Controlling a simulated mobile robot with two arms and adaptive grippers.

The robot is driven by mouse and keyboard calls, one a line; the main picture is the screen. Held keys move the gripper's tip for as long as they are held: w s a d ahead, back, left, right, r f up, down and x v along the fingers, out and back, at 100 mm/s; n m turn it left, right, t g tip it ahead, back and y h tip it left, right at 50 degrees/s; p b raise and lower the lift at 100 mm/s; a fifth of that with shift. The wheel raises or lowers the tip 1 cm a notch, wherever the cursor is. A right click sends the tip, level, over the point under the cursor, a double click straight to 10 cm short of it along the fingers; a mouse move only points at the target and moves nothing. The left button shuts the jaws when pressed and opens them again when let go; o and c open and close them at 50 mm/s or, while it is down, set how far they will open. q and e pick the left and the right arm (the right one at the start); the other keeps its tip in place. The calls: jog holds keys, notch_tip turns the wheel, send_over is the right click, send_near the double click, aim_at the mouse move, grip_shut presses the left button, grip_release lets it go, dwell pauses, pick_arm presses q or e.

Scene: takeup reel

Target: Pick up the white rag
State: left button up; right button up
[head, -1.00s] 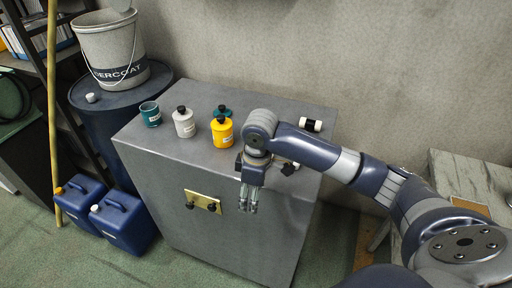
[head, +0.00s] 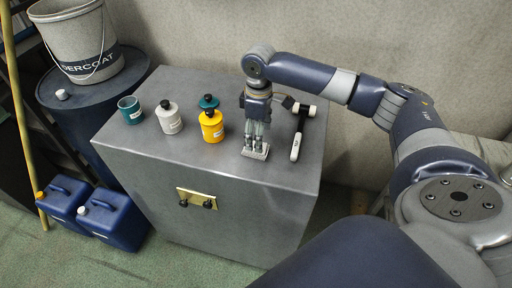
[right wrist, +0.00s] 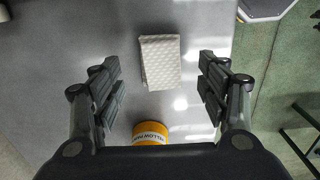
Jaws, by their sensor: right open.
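The white rag (right wrist: 161,62) is a folded, textured cloth lying flat on the grey cabinet top. In the right wrist view it lies between and a little beyond the two fingers of my right gripper (right wrist: 160,85), touching neither. In the head view my right gripper (head: 257,140) points straight down just above the rag (head: 255,152), which its fingers partly cover. The right gripper is open and empty. My left gripper is not in view.
On the grey cabinet (head: 140,150), a yellow bottle (head: 212,127) stands close left of my right gripper. A hammer-like tool (head: 298,135) lies to the right.

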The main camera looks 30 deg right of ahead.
jog(key=f, duration=0.1)
jog(key=f+p, duration=0.1)
jog(key=f, duration=0.1)
jog(key=f+p, duration=0.1)
jog(key=f, duration=0.1)
jog(key=shift+w+a, duration=0.2)
jog(key=shift+a, duration=0.05)
jog(key=shift+f, duration=0.1)
jog(key=shift+c, duration=0.8)
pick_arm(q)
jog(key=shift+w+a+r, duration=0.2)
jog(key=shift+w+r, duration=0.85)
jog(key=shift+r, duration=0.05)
pick_arm(e)
jog(key=c, duration=0.9)
